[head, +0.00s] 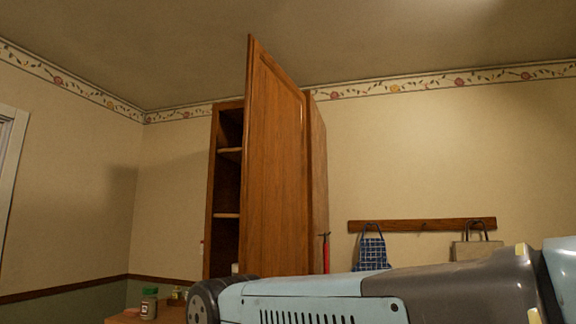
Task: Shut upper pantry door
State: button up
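The upper pantry door (274,165) is a tall brown wooden panel. It stands wide open, swung out toward me. The pantry cabinet (212,190) is behind it, with its open front showing to the left of the door. Two shelves (228,214) are visible inside, and a small pale item sits low by the opening. My arm crosses the lower right of the head view, in front of the door's lower end. My gripper is not clearly visible, and the door's bottom edge is hidden behind my arm.
A jar (149,303) stands on a wooden counter (125,318) at lower left. A wooden peg rail (422,225) on the back wall holds a blue checked cloth (371,250) and a pale bag (476,246). A red item (326,252) hangs by the cabinet's right side.

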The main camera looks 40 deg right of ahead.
aim_at(272, 236)
jog(key=z, duration=0.05)
jog(key=k, duration=0.35)
jog(key=z, duration=0.95)
jog(key=i, duration=1)
jog(key=k, duration=1)
jog(key=u, duration=0.45)
jog(key=i, duration=0.3)
jog(key=z, duration=0.2)
